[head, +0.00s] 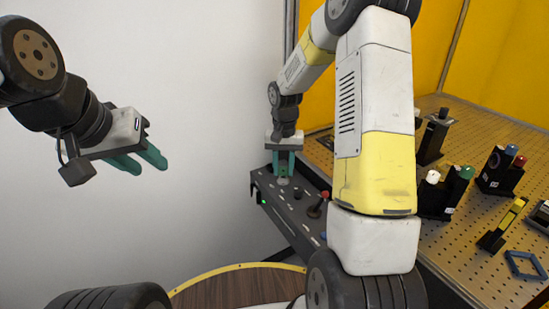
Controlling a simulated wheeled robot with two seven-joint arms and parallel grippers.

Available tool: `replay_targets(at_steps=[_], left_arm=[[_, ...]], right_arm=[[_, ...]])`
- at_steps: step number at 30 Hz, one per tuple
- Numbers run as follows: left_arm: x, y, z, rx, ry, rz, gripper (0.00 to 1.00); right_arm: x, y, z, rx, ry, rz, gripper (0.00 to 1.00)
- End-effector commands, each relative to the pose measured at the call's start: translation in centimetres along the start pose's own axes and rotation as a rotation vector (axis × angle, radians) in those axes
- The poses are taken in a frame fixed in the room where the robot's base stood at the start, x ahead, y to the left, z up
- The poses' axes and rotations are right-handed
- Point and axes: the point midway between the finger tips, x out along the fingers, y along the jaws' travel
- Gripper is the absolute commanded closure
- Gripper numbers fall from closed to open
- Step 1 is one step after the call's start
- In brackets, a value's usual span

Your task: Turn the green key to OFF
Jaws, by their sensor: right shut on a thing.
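My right gripper (284,172) points straight down over the dark control panel (270,193). Its teal fingers are shut on the green key, which shows as a small darker green patch (283,170) between them. A pale round lock base (283,181) sits just below the fingertips. The fingers hide most of the key, so I cannot tell which way it is turned, and no OFF label is readable. My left gripper (150,165) is open and empty in front of the white wall, well to the left of the panel.
A perforated metal table (465,225) with several optical mounts lies to the right, partly hidden by my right arm.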

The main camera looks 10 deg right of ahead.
Motion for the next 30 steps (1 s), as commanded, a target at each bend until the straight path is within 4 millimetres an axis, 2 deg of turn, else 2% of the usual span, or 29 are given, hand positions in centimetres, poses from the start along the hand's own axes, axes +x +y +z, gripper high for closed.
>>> replay_targets(at_steps=[7, 15, 21, 30], left_arm=[[0.0, 0.0, 0.0, 0.0, 0.0, 0.0, 0.64], [0.0, 0.0, 0.0, 0.0, 0.0, 0.0, 0.64], [0.0, 0.0, 0.0, 0.0, 0.0, 0.0, 0.64], [0.0, 0.0, 0.0, 0.0, 0.0, 0.0, 0.64]], right_arm=[[0.02, -0.03, 0.01, 0.2, 0.0, 0.0, 1.0], [0.04, -0.01, 0.01, 0.22, 0.0, 0.0, 1.0], [0.09, -0.02, 0.01, 0.401, 0.001, 0.001, 1.0], [0.13, 0.02, 0.01, 0.434, 0.0, 0.001, 1.0]])
